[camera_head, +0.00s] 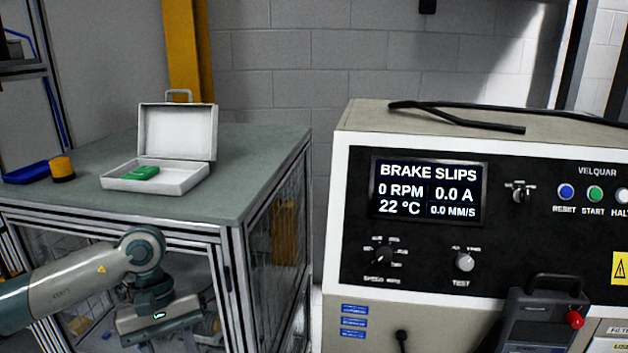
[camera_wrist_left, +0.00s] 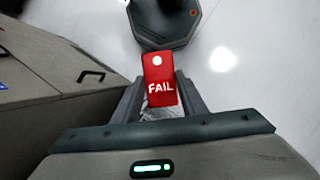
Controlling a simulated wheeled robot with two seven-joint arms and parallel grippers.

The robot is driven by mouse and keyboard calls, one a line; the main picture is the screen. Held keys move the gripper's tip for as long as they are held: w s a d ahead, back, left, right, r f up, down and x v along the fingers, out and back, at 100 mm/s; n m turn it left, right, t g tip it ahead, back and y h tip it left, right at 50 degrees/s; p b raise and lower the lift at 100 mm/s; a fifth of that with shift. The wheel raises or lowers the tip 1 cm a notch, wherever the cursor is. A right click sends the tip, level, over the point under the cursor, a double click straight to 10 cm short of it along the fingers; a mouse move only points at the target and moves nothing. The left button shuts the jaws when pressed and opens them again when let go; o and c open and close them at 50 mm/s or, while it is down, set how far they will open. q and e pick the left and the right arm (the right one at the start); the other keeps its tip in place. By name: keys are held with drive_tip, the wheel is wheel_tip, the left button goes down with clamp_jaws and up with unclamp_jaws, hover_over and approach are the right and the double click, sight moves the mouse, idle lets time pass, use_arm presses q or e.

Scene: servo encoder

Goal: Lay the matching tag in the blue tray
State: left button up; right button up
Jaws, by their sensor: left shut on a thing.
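My left gripper (camera_wrist_left: 160,98) is shut on a red tag (camera_wrist_left: 160,78) with white FAIL lettering and a pale round spot near its top end. In the head view my left wrist and gripper body (camera_head: 160,318) are low at the left, in front of the table and below its top; the fingers and tag are not visible there. A green item (camera_head: 142,173) lies in an open white case (camera_head: 185,180). The machine's screen (camera_head: 428,190) reads BRAKE SLIPS, 0 RPM, 0.0 A. My right gripper is out of view.
The green-grey table top (camera_head: 250,160) is clear right of the case. The beige machine (camera_head: 345,250) stands at the right, with a dark grey handled box (camera_head: 540,325) at its front.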

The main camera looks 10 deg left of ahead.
use_arm(q)
drive_tip(key=d+f+m+g+y, duration=0.1)
drive_tip(key=d+m+y, duration=0.1)
drive_tip(key=d+m, duration=0.4)
drive_tip(key=shift+d+f+m+y, duration=0.25)
drive_tip(key=shift+f+m+y, duration=0.15)
drive_tip(key=shift+m, duration=0.3)
drive_tip(key=shift+w+r, duration=0.15)
idle(0.3)
drive_tip(key=shift+d, duration=0.15)
idle(0.9)
idle(0.8)
idle(0.6)
idle(1.7)
idle(2.1)
